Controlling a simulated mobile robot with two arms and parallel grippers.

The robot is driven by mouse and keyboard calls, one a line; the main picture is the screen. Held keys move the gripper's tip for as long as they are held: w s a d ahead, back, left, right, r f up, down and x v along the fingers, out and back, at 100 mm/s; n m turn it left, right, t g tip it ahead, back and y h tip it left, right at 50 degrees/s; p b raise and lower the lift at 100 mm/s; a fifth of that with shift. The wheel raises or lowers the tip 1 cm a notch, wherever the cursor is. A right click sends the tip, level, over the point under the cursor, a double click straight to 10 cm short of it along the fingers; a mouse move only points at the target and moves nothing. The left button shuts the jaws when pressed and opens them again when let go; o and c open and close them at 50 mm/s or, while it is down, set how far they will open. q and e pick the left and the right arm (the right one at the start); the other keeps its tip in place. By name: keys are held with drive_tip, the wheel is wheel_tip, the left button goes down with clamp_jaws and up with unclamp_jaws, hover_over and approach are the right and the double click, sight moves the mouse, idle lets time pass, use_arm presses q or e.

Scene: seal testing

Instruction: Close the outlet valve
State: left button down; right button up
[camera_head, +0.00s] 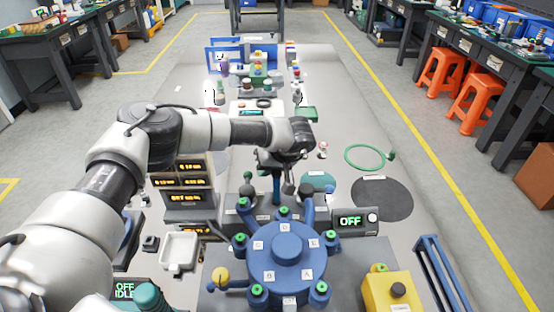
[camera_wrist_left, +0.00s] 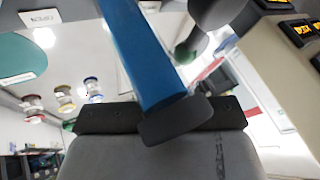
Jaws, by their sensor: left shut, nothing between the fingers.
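My left gripper (camera_head: 286,177) reaches over the bench behind the blue round manifold (camera_head: 287,262). It is shut with nothing held. A blue upright bar (camera_head: 276,188), probably the valve lever, stands at the gripper. In the left wrist view the blue bar (camera_wrist_left: 140,45) runs down to a dark end block (camera_wrist_left: 175,120) in front of my left gripper (camera_wrist_left: 165,115). The bar and gripper look very close; I cannot tell whether they touch. A small label (camera_wrist_left: 40,18) appears to read OPEN, upside down. The valve's body is mostly hidden. My right gripper is not in view.
A display reading OFF (camera_head: 350,221) stands right of the lever. Stacked orange-digit displays (camera_head: 187,185) stand to its left. A yellow box with a black button (camera_head: 391,293) is at the front right. A green ring (camera_head: 367,157) and dark disc (camera_head: 382,198) lie on the bench's right.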

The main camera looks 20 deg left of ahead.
use_arm(q)
drive_tip(key=shift+s+a+f, duration=0.1)
drive_tip(key=shift+s+a, duration=0.25)
drive_tip(key=shift+a, duration=0.05)
